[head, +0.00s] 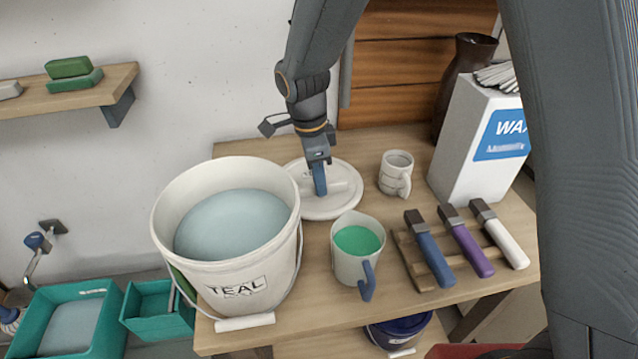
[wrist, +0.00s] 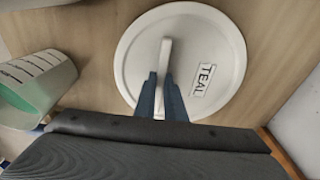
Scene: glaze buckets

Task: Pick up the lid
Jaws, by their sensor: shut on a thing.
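The lid (head: 341,203) is a round white disc with a raised bar handle. It is on or just above the wooden table, behind and right of the white TEAL bucket (head: 268,281). In the wrist view the lid (wrist: 215,50) shows a TEAL label. My gripper (head: 320,190) points down with its blue fingers shut on the lid's handle; the fingers (wrist: 161,98) also show in the wrist view on both sides of the handle's near end. The bucket is open and holds pale blue glaze. I cannot tell whether the lid touches the table.
A jug of green glaze (head: 345,265) stands in front of the lid. A pale mug (head: 393,177) is to its right. Brushes lie on a wooden rack (head: 408,262). A white WAX box (head: 467,140) and a dark vase (head: 462,75) stand at the back right.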

